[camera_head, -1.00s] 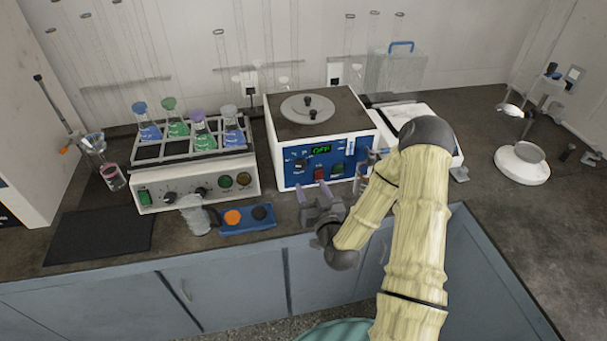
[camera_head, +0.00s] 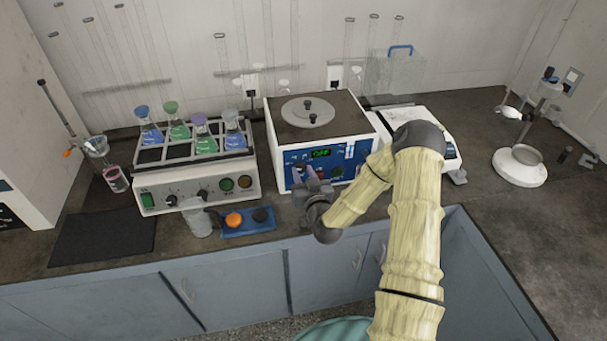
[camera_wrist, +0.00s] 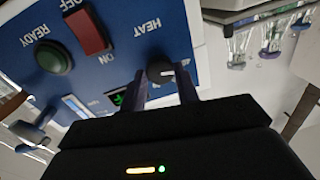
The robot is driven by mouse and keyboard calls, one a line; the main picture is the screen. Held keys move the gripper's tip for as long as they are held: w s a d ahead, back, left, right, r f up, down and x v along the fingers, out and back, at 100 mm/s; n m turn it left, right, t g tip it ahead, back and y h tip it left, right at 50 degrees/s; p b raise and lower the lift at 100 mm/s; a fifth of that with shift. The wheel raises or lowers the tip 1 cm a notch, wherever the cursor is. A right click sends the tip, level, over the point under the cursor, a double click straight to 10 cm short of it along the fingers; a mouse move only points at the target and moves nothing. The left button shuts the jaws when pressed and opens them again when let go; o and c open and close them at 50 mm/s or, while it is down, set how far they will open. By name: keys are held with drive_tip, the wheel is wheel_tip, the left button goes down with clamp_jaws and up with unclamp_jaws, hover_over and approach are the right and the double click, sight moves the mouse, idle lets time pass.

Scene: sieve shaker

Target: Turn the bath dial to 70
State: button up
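The bath is a white box with a blue front panel (camera_head: 333,160) and a round lid on top, and its green display (camera_head: 320,153) reads OFF. The black dial (camera_wrist: 160,72) with a white pointer mark shows in the wrist view beside the word HEAT, which appears upside down. My gripper (camera_wrist: 163,85) is open, with one finger on each side of the dial; a small gap seems to show, and I cannot tell if either finger touches it. In the head view my gripper (camera_head: 305,174) is at the panel's lower left and hides the dial.
The panel also has a red ON/OFF switch (camera_wrist: 88,30) and a green READY button (camera_wrist: 53,57). A shaker with several flasks (camera_head: 195,180) stands left. A blue tray (camera_head: 247,229) with orange and black items lies in front. A balance (camera_head: 449,150) stands right.

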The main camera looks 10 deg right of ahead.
drive_tip(key=c, duration=0.4)
